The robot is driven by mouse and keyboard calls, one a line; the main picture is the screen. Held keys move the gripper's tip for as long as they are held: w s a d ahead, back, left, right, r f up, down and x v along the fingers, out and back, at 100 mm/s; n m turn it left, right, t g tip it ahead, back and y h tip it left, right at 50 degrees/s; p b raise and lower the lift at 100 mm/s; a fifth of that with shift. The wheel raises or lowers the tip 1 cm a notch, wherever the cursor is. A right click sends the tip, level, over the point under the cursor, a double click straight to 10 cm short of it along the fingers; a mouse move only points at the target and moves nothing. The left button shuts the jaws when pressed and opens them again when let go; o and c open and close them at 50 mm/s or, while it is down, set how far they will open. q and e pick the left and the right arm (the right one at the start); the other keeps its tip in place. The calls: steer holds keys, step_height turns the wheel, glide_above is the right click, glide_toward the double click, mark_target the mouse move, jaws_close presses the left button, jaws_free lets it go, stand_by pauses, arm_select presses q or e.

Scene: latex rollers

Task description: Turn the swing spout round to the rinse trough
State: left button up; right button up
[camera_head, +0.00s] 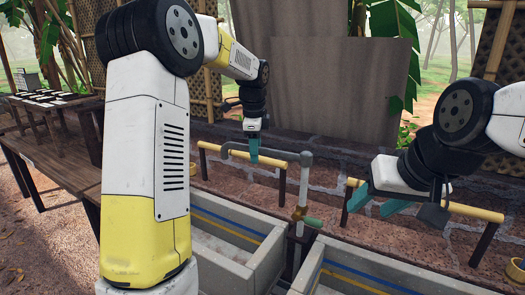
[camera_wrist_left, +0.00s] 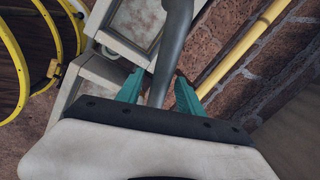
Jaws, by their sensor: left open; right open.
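The swing spout (camera_head: 272,154) is a grey pipe on top of an upright pipe, with a brass valve (camera_head: 299,213) and green handle below. Its arm points left, over the left trough's side. My left gripper (camera_head: 253,149) is open at the spout arm. In the left wrist view the grey pipe (camera_wrist_left: 172,50) runs between the two teal fingers (camera_wrist_left: 160,90); I cannot tell whether they touch it. Two concrete troughs, left (camera_head: 222,245) and right (camera_head: 395,272), stand side by side below; I cannot tell which is the rinse trough. My right gripper (camera_head: 378,202) is open and empty at the right.
A yellow bamboo rail (camera_head: 225,151) lies behind the spout, and another (camera_head: 465,210) lies by my right gripper. A wooden table (camera_head: 60,170) stands at the left. Yellow hoops (camera_wrist_left: 20,60) show in the left wrist view. A grey sheet panel stands at the back.

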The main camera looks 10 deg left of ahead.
arm_select(q)
jaws_close()
stand_by(1.4)
